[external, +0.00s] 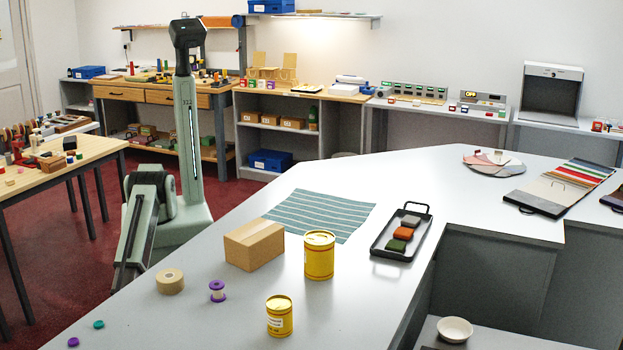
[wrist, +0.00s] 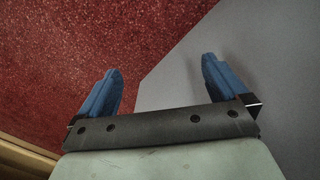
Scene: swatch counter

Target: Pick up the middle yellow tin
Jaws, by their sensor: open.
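Two yellow tins show in the external view; I see no third one. The larger tin (external: 319,256) stands upright on the grey counter, right of a cardboard box. The smaller tin (external: 279,317), with a pale label, stands upright closer to the camera. I cannot tell from these two which is the middle one. My gripper (wrist: 162,66) is open in the wrist view, its blue fingers apart with nothing between them. It is over the counter's edge and the red floor. No tin shows in the wrist view. In the external view I cannot make out the fingers.
The cardboard box (external: 254,244), a tape roll (external: 170,281) and a purple-ended spool (external: 217,291) stand left of the tins. A striped cloth (external: 320,213) lies behind. A dark tray (external: 391,247) with colored blocks is to the right. Bare counter (external: 365,290) lies right of the tins.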

